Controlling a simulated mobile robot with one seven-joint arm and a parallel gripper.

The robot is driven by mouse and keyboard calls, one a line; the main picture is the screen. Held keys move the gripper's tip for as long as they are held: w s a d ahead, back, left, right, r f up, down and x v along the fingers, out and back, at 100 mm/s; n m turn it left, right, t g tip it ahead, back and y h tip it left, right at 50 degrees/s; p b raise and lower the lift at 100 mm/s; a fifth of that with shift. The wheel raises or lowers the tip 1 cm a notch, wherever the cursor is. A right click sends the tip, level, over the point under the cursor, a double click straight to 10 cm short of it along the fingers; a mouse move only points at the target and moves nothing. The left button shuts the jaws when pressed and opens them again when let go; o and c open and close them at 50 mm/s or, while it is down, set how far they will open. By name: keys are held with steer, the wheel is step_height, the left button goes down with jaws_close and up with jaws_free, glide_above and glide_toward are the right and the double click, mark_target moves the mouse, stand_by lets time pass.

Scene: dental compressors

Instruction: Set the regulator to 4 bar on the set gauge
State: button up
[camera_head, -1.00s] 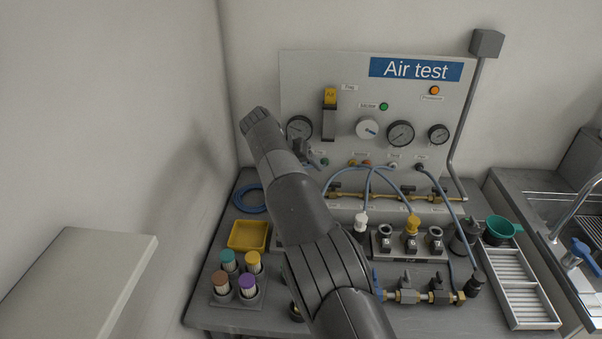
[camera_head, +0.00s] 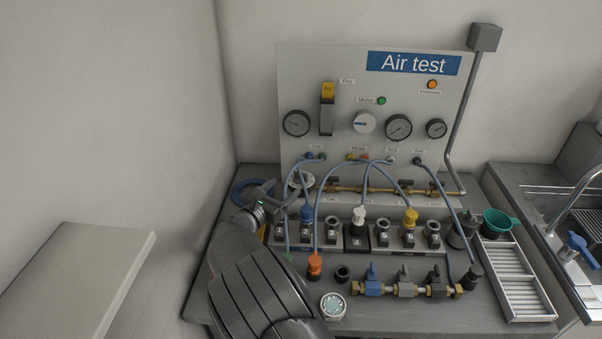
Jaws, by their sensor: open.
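The Air test panel (camera_head: 340,65) stands at the back of the bench. A round white knob or dial (camera_head: 364,122) with a blue mark sits mid-panel; I cannot tell whether it is the regulator. A dark-rimmed gauge (camera_head: 398,127) is right of it, a smaller gauge (camera_head: 436,128) further right, and another gauge (camera_head: 296,123) at the left. Their labels and needle readings are too small to read, so I cannot tell which is the set gauge. My gripper (camera_head: 285,191) is open, low in front of the panel's left part, apart from the white knob.
A valve manifold (camera_head: 405,288) and a loose round gauge (camera_head: 333,305) lie in front. A slatted tray (camera_head: 518,285) and green funnel (camera_head: 497,222) are at right. My arm hides the bench's left front.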

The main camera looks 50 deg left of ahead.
mark_target(300, 173)
steer(key=x, duration=1)
steer(key=shift+c, duration=0.4)
steer(key=c, duration=0.9)
